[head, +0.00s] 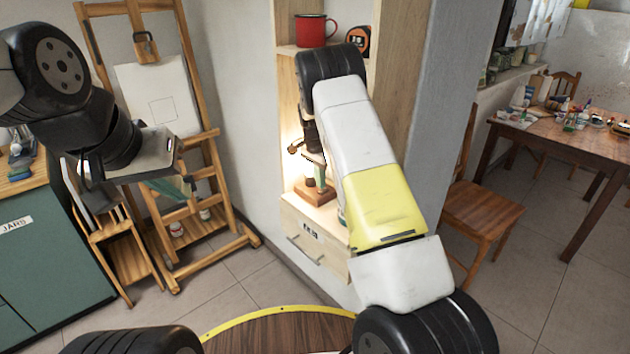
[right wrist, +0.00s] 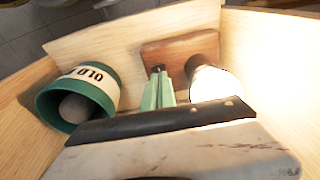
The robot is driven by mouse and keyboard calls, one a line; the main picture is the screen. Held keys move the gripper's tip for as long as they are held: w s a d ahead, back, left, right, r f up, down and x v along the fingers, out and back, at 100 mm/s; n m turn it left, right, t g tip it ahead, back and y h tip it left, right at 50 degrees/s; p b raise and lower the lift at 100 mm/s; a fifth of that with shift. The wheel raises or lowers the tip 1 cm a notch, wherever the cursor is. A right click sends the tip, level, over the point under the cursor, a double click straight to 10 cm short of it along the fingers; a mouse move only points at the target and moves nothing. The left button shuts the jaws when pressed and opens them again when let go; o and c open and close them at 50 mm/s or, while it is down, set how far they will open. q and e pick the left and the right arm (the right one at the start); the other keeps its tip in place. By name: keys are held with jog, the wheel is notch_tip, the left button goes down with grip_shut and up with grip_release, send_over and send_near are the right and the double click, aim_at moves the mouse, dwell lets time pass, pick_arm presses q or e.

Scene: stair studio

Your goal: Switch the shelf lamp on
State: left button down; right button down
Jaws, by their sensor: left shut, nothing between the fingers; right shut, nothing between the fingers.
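The shelf lamp has a reddish-brown wooden base, seen in the head view (head: 316,192) and the right wrist view (right wrist: 178,48). A bright white glow stands at the base's right in the right wrist view, and warm light falls on the shelf wall in the head view, so the lamp looks lit. My right gripper (right wrist: 157,72) reaches into the shelf bay, its green fingers shut and empty, tips at the base. A small dark part shows at the tips; I cannot tell whether they touch it. My left gripper (head: 188,184) is shut and empty in front of the easel.
A green tin marked OLD (right wrist: 78,97) stands left of my right fingers. A red mug (head: 312,31) and an orange-and-black tape measure (head: 358,42) sit on the shelf above. A drawer (head: 312,236) is below the bay. An easel (head: 205,145) stands left.

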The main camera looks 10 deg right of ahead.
aim_at(320, 192)
jog(key=shift+r, duration=2.65)
